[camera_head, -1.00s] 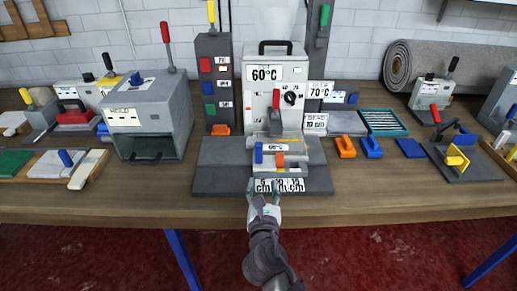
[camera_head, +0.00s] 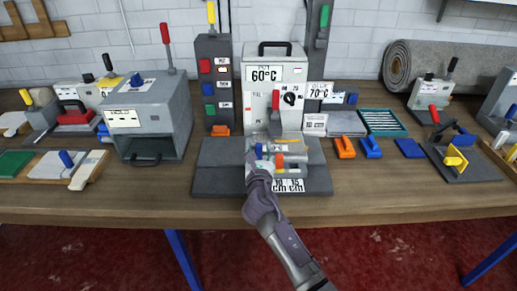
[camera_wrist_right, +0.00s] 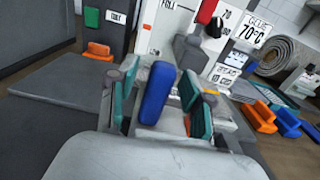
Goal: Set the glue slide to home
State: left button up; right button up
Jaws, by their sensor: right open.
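The central machine (camera_head: 262,98) with a 60°C sign stands on a grey base plate (camera_head: 215,180) on the bench. My left gripper is not in view.
A dark post with coloured buttons (camera_head: 216,85) stands left of the machine, and a grey box press (camera_head: 150,120) beyond it. Orange and blue blocks (camera_head: 345,148) and a teal tray (camera_head: 383,122) lie to the right. The bench front edge is clear.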

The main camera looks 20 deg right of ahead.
jog(key=shift+w, duration=0.2)
grip_shut()
dwell(0.3)
